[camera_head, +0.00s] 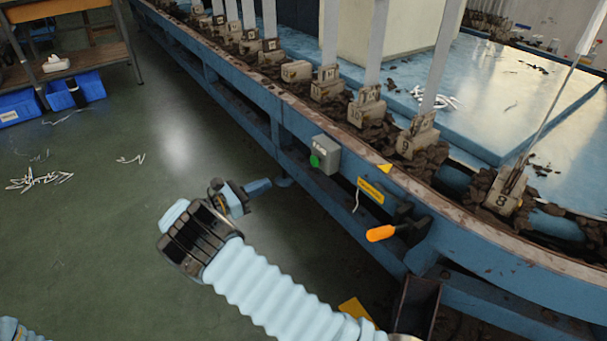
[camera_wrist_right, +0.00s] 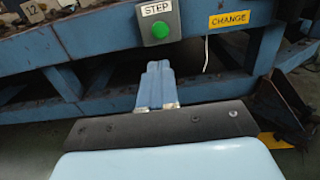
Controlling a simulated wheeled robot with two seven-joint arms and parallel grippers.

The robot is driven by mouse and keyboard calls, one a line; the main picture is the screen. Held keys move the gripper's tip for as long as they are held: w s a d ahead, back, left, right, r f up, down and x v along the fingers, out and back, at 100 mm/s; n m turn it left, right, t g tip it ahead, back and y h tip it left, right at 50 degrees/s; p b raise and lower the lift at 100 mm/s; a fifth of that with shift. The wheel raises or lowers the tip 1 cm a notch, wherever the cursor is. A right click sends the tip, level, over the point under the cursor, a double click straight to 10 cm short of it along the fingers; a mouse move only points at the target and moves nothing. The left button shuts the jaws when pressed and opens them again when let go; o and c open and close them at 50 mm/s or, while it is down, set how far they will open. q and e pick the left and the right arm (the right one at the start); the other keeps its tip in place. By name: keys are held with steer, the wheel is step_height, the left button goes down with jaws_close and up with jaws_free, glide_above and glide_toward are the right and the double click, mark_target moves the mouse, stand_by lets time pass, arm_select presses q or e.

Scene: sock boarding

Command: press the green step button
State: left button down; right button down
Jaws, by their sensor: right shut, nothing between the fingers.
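The green step button (camera_head: 315,160) sits on a small grey box (camera_head: 328,154) on the side of the blue machine frame. In the right wrist view the green button (camera_wrist_right: 160,30) is under a white STEP label (camera_wrist_right: 156,9). My right gripper (camera_head: 262,185) is shut and empty, with its blue fingers together. It is to the left of and below the button in the head view, apart from it. In the right wrist view its fingertips (camera_wrist_right: 158,68) lie just below the button in the picture. My left gripper is not in view.
A yellow CHANGE label (camera_wrist_right: 230,19) and an orange handle (camera_head: 380,233) are to the right of the button box. Numbered blocks and upright grey boards line the machine's top. The green floor (camera_head: 110,240) is mostly open, with white scraps (camera_head: 38,181) at the left.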

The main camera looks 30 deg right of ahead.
mark_target(312, 163)
stand_by(0.3)
steer(key=d, duration=0.9)
steer(key=w+d, duration=0.1)
steer(key=d, duration=0.3)
steer(key=shift+d+r+b, duration=0.15)
steer(key=shift+d+b, duration=0.15)
steer(key=shift+d, duration=0.2)
